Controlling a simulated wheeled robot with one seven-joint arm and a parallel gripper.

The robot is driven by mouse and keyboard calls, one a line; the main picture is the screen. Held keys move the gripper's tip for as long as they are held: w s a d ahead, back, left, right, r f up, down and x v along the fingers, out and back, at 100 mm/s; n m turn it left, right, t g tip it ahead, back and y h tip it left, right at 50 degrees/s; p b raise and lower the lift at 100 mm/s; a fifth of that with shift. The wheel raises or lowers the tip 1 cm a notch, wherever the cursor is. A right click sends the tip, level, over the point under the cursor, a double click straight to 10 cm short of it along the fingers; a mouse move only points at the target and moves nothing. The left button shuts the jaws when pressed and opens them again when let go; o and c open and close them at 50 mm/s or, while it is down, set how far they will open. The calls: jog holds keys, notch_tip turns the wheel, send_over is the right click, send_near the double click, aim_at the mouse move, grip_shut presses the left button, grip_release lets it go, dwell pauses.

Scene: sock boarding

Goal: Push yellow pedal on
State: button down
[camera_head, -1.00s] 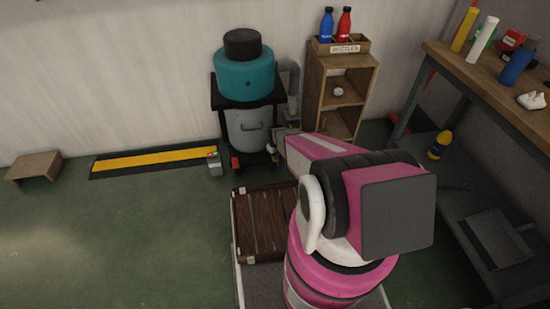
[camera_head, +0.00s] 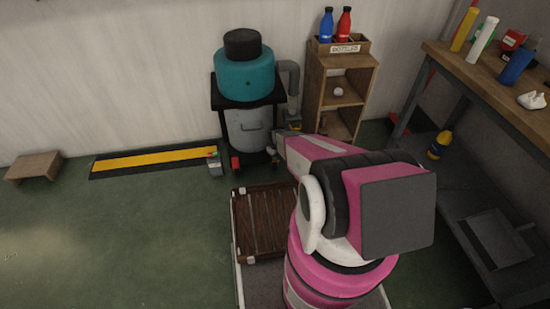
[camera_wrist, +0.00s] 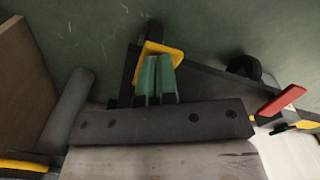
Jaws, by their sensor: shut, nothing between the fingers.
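The yellow pedal (camera_wrist: 151,47) shows in the wrist view as a yellow plate with a dark end, at the upper middle. The green fingers of my gripper (camera_wrist: 158,62) are shut and empty. Their tips overlap the near part of the yellow plate in this view; I cannot tell whether they touch it. A red pedal (camera_wrist: 279,101) is to the right. In the head view my gripper (camera_head: 276,147) is low, just right of the teal-topped vacuum machine (camera_head: 246,75), and the yellow pedal cannot be made out clearly there.
The red pedal also shows at the machine's base (camera_head: 235,162). A wooden shelf (camera_head: 314,100) and a grey hose (camera_head: 290,85) stand close on the right. Green floor (camera_head: 130,240) is open to the left.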

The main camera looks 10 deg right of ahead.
jog(key=shift+f, duration=0.35)
jog(key=shift+r, duration=3.55)
jog(key=shift+s+r, duration=0.15)
jog(key=shift+r, duration=0.15)
jog(key=s+r+m, duration=0.2)
jog(key=s+r, duration=0.5)
jog(key=r, duration=0.3)
jog(key=s+r+m, duration=0.2)
jog(key=s+r, duration=0.5)
jog(key=r, duration=0.4)
jog(key=s+r+m, duration=0.2)
jog(key=s+r, duration=0.5)
jog(key=r, duration=0.4)
